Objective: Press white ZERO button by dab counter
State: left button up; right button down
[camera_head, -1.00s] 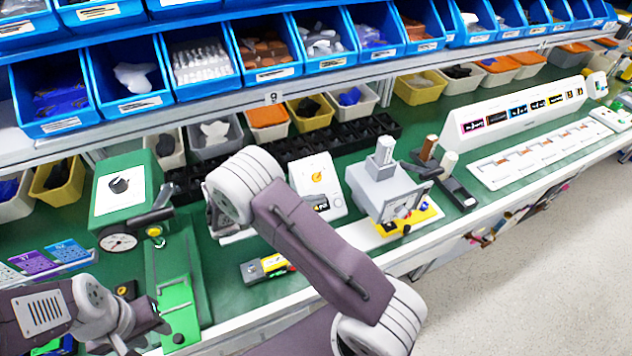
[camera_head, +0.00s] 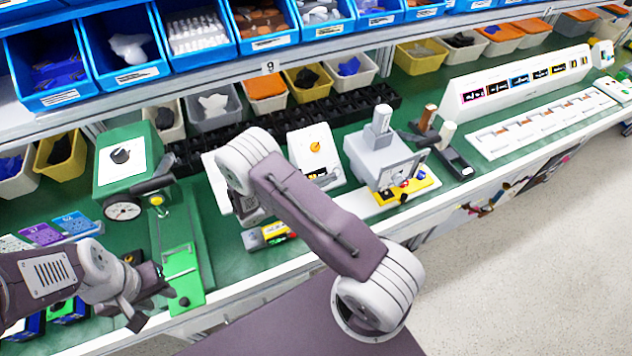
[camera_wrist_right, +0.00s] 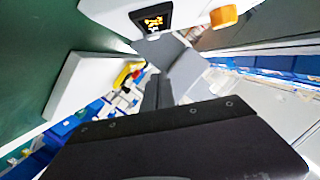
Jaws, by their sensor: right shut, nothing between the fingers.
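A white sloped unit with an orange knob and a small dark display, which looks like the dab counter (camera_head: 318,146), stands on the green bench behind my right arm. In the right wrist view, its lit display (camera_wrist_right: 153,20) and orange knob (camera_wrist_right: 223,17) are at the top. A plain white block (camera_wrist_right: 82,88) lies left of the fingers. I cannot make out the ZERO button. My right gripper (camera_wrist_right: 158,92) is shut and empty below the display; in the head view my wrist mostly hides it. My left gripper (camera_head: 155,292) is over the front left of the bench; its opening is unclear.
A green box with a black knob (camera_head: 122,160) and a gauge stand at left. A grey machine on a yellow base (camera_head: 385,155) stands right of the counter. Blue bins (camera_head: 195,35) hang above.

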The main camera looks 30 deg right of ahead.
jog(key=d, duration=0.2)
jog(key=d+f, duration=0.1)
jog(key=shift+w+d, duration=0.25)
jog(key=shift+w+f, duration=0.8)
jog(key=shift+f, duration=0.2)
jog(key=shift+w+f, duration=0.35)
jog(key=shift+w, duration=0.05)
